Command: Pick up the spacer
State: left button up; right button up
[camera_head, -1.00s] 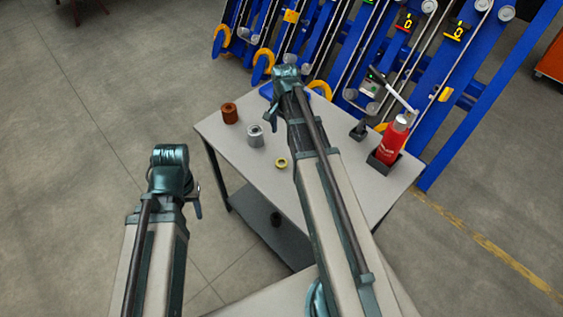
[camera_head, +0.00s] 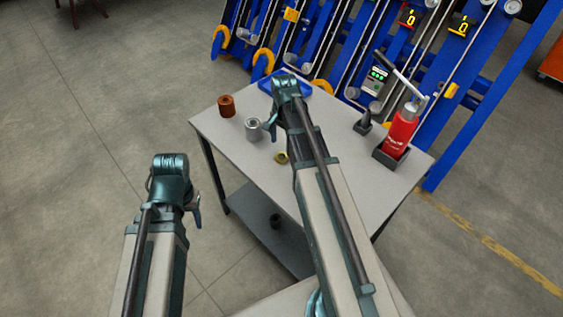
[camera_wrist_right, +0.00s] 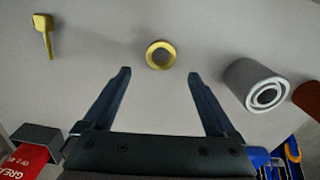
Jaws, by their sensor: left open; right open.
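No part is labelled as the spacer. A brass ring (camera_head: 281,158) lies flat on the table and shows in the right wrist view (camera_wrist_right: 150,57). A grey metal cylinder with a bore (camera_head: 253,130) stands left of it in the head view; it is at the right in the wrist view (camera_wrist_right: 258,84). A copper-brown cylinder (camera_head: 227,106) stands farther left, partly cut off in the wrist view (camera_wrist_right: 309,97). My right gripper (camera_wrist_right: 159,73) is open and empty, its fingertips either side of the ring's line but apart from it. My left gripper (camera_head: 197,210) is off the table, open.
The grey table (camera_head: 225,150) has a lower shelf with a dark object. A red bottle (camera_head: 401,130) stands in a dark holder at right, near a small dark part. A blue tray (camera_head: 300,82) sits at the back, before the blue machine frame (camera_head: 450,120). A yellow piece (camera_wrist_right: 44,32) lies on the table.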

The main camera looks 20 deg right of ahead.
aim_at(282, 159)
jog(key=f+b, duration=0.2)
jog(key=a+f+b, duration=0.1)
jog(key=f+b, duration=0.1)
jog(key=shift+s+f, duration=0.1)
jog(key=shift+s, duration=0.1)
jog(key=shift+f+b, duration=0.5)
jog(key=shift+b, duration=0.15)
jog(key=shift+r, duration=0.1)
jog(key=shift+c, duration=0.2)
grip_shut()
